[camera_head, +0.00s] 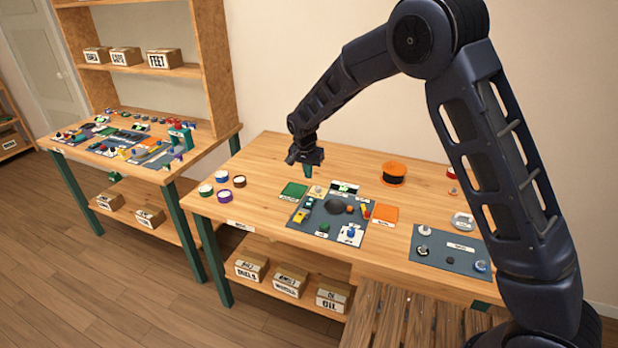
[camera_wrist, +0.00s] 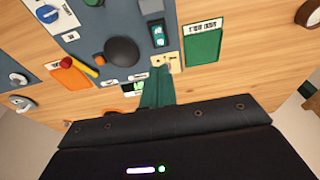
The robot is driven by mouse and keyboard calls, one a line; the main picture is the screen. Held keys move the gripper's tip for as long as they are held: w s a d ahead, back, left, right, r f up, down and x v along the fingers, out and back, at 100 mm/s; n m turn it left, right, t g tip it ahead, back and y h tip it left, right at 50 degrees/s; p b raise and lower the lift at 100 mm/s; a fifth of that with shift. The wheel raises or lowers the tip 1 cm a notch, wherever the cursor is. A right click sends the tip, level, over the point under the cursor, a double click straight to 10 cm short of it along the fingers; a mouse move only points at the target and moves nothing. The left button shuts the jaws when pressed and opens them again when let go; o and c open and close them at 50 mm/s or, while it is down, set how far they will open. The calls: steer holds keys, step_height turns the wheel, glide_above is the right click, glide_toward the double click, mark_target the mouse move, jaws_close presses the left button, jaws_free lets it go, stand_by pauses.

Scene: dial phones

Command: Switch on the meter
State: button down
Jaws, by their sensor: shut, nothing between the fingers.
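My gripper (camera_head: 307,170) is shut and empty, pointing down above the back edge of the grey panel (camera_head: 333,226). Its green fingers show in the wrist view (camera_wrist: 157,88), with their tips beside or over a small cream switch plate (camera_wrist: 171,62). The plate carries a small toggle, whose position I cannot make out. A small meter-like box with a green display (camera_head: 345,187) stands at the panel's back edge. That display also shows in the wrist view (camera_wrist: 131,90), left of the fingers and partly hidden. I cannot tell whether the fingers touch the plate.
A green pad (camera_head: 294,190) and an orange pad (camera_head: 385,214) flank the panel. A black dome (camera_wrist: 121,51), a red-and-yellow lever (camera_wrist: 78,67) and a green rocker (camera_wrist: 158,36) are near the fingers. An orange spool (camera_head: 393,174) stands farther back. Bare wood lies behind the panel.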

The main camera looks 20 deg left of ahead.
mark_target(311, 199)
steer(key=f, duration=0.4)
steer(key=w+f, duration=0.1)
steer(key=f, duration=0.3)
steer(key=w+f, duration=0.1)
steer(key=f, duration=0.3)
steer(key=shift+w, duration=0.2)
